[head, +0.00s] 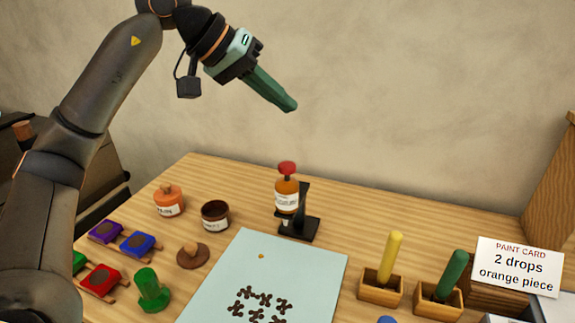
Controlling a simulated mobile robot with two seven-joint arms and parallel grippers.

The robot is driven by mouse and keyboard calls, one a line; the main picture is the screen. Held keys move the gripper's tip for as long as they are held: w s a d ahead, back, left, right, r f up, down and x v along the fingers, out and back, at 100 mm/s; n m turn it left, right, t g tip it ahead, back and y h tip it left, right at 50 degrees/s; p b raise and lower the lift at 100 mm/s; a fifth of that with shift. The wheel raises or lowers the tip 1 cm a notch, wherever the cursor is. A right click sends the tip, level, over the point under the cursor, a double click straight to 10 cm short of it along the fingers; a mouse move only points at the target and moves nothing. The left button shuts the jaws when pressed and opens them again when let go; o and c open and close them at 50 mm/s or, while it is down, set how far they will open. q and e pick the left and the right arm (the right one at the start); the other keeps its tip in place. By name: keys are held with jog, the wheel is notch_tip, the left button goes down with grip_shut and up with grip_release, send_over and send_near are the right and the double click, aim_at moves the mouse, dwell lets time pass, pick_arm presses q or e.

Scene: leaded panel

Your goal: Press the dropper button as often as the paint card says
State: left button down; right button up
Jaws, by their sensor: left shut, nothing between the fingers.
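The dropper (287,197) is an orange bottle with a white label in a black stand, topped by a red button (287,168). My left gripper (291,106) is shut and empty, in the air above the button and apart from it. The paint card (518,267) at the right reads "2 drops orange piece". A pale blue panel (300,265) lies in front of the dropper. It bears one small orange spot (261,256) and several dark cross-shaped marks (258,298). My right gripper is not in view.
An orange jar (168,201) and a dark brown pot (215,215) stand left of the dropper. Colored pads (137,243), a brown knob (192,255) and a green stamp (151,290) lie front left. Yellow (390,258) and green (452,275) sticks stand in wooden blocks at the right.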

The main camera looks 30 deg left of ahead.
pick_arm(q)
jog(key=b, duration=0.6)
send_over(281, 167)
notch_tip(281, 167, down, 7)
jog(key=shift+f, duration=0.1)
jog(key=shift+f+b, duration=0.3)
jog(key=shift+b, duration=0.1)
jog(key=shift+f+b, duration=0.3)
jog(key=shift+f, duration=0.05)
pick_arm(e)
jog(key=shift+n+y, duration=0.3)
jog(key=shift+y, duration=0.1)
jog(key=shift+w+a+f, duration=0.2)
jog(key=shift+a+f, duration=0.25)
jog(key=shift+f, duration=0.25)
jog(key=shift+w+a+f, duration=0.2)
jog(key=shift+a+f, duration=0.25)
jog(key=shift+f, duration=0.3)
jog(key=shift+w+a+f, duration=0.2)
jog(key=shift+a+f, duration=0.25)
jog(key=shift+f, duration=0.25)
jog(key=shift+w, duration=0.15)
pick_arm(q)
jog(key=shift+f, duration=0.1)
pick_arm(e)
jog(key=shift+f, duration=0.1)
